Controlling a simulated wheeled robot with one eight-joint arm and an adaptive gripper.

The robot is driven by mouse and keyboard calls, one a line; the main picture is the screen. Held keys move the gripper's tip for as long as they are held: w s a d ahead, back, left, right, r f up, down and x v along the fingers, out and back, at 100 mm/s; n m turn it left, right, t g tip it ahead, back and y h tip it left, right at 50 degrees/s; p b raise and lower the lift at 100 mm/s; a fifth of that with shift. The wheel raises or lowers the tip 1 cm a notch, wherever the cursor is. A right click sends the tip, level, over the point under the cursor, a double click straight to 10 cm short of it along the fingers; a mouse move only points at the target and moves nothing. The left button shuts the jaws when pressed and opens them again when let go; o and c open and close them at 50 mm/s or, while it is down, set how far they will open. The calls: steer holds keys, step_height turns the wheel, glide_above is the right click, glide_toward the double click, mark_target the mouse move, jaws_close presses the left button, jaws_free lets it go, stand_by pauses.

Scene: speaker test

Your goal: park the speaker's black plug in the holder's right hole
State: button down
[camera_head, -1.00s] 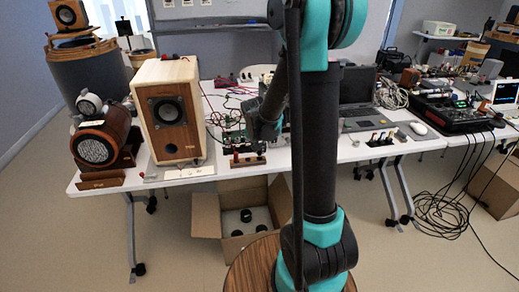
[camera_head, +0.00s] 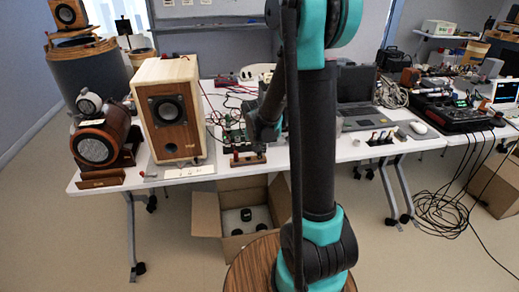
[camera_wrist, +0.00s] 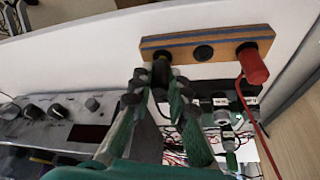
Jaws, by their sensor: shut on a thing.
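The wooden holder (camera_head: 247,161) stands near the front edge of the white table, with a red plug (camera_head: 235,157) at its left end. The wrist view shows the holder (camera_wrist: 181,42) from the opposite side, with the red plug (camera_wrist: 254,66) at the picture's right end. A dark middle hole (camera_wrist: 204,52) is bare. My gripper (camera_wrist: 160,78) is shut on the black plug (camera_wrist: 160,68), at the holder's left end in the wrist view, the right end in the head view. The plug's tip overlaps that hole; how deep it sits is hidden.
A wooden speaker (camera_head: 172,112) stands left of the holder. A green circuit board (camera_head: 232,130) and red wires are close behind it. A laptop (camera_head: 366,112) and a small plug stand (camera_head: 381,138) are to the right. An open cardboard box (camera_head: 225,190) is below the table.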

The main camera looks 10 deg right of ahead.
steer(key=shift+f, duration=0.35)
steer(key=c, duration=1.4)
jaws_free()
steer(key=shift+r, duration=3.7)
steer(key=s+d+f+n+y, duration=0.1)
steer(key=s+f+n, duration=0.1)
steer(key=s, duration=1)
steer(key=s+d+f+n, duration=0.1)
steer(key=s+f+n, duration=0.1)
steer(key=s, duration=1.1)
steer(key=shift+f+n+y, duration=0.3)
steer(key=shift+f+y, duration=0.1)
steer(key=shift+f, duration=0.05)
